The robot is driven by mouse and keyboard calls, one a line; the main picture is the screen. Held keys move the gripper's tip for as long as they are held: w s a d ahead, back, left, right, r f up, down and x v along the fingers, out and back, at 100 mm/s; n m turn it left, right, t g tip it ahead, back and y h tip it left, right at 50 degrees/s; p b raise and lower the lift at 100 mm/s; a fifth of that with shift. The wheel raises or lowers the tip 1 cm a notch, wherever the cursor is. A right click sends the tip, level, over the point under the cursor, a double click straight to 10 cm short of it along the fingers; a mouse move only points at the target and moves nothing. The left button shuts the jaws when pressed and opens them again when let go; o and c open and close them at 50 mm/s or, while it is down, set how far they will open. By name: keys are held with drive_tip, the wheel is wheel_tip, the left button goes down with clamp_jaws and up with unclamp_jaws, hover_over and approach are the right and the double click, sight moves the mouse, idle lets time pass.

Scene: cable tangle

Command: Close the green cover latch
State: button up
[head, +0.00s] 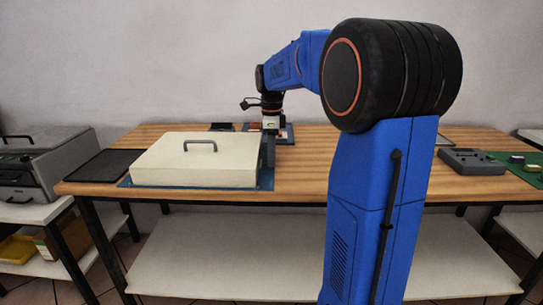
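No green latch can be made out in the head view. A cream box-like cover (205,162) with a grey handle (200,143) on top lies flat on a blue base (267,180) at the left of the wooden table. My gripper (270,128) points down behind and to the right of the cover, over a dark board (286,138) at the back of the table. It is too small and partly covered to tell whether it is open or shut.
A black mat (105,166) lies left of the cover. A grey device (472,162) and a green board (522,171) are at the right. A grey machine (42,160) stands at far left. The table front right of the cover (302,180) is bare. My arm hides the table's middle.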

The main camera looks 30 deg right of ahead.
clamp_jaws()
drive_tip(key=shift+w+a, duration=0.45)
drive_tip(key=shift+a, duration=0.2)
unclamp_jaws()
drive_tip(key=shift+r, duration=0.1)
wheel_tip(320, 180, up, 17)
drive_tip(key=shift+r, duration=0.15)
idle(0.5)
